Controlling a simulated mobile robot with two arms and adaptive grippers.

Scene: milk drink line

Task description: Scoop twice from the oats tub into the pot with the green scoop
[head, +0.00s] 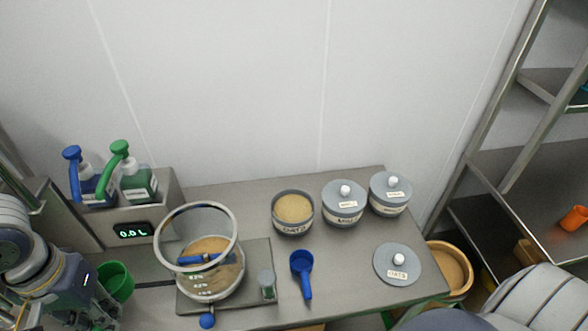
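The open oats tub (293,228), labelled OATS, stands at the middle of the counter, filled with tan oats. Its grey lid (397,263) lies to the right. The clear pot (237,262), with a wide rim, stands left of the tub on a grey plate. Tan material and a blue bar show in or through it; I cannot tell their exact position. The green scoop (116,281) is at my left gripper (103,302), at lower left, beside the pot. The fingers appear closed on its hidden handle. My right arm shows at lower right; its gripper is out of view.
Two lidded tubs (343,205) (390,194) stand at the back right. A dispenser (160,208) reading 0.0 L and pump bottles stand left. Shelving is at right.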

